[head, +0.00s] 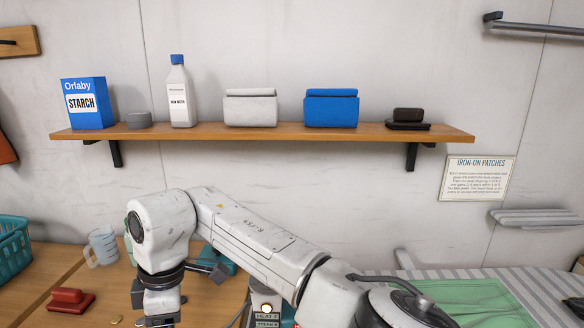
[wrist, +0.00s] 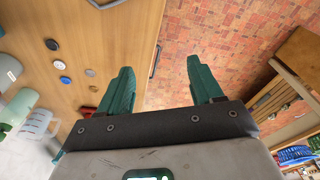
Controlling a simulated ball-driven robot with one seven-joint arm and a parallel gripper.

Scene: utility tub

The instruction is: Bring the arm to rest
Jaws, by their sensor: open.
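My arm (head: 255,235) reaches across the lower middle of the head view, bent at a rounded white joint. My gripper hangs below that joint at the bottom edge, over the wooden worktop (head: 32,292), with its fingertips out of that view. In the wrist view my gripper (wrist: 158,66) shows two green fingers spread apart with nothing between them. Beyond them lie the worktop's edge and the brick floor (wrist: 225,40).
A striped board with green cloth (head: 465,300) is at right. A wall shelf (head: 270,131) holds a starch box (head: 88,103), bottle (head: 180,92) and other items.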

